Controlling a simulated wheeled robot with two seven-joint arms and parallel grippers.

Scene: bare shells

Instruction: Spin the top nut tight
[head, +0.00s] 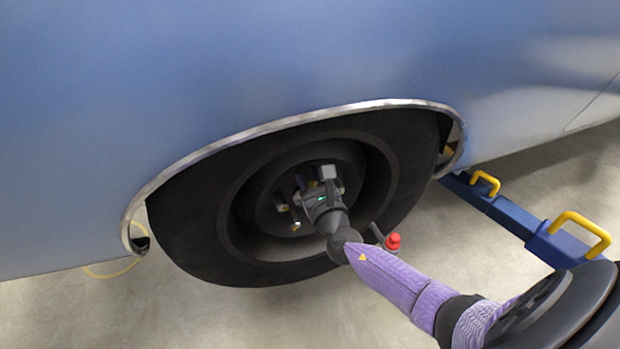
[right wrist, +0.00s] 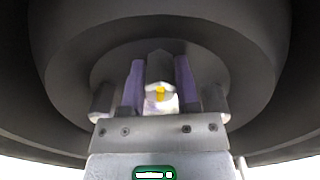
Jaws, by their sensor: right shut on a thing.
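The wheel (head: 190,225) is a dark tyre and rim under the blue car's arch. My right gripper (head: 312,184) reaches into the middle of the wheel. In the right wrist view the two purple fingers of my right gripper (right wrist: 160,88) are shut on the top nut (right wrist: 158,68), a grey piece with a yellow mark near its lower end. Other grey nuts or studs stand to the left (right wrist: 103,98) and right (right wrist: 215,100) of the fingers. The head view shows a lower nut (head: 296,226) on the hub; the gripped nut is hidden there. My left gripper is not in view.
The blue car body (head: 250,60) stands above and around the wheel, with a bright arch trim (head: 300,119). A blue jack (head: 510,213) with yellow handles lies on the floor at right. A yellow hoop (head: 115,272) is at lower left. The floor (head: 220,318) in front is clear.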

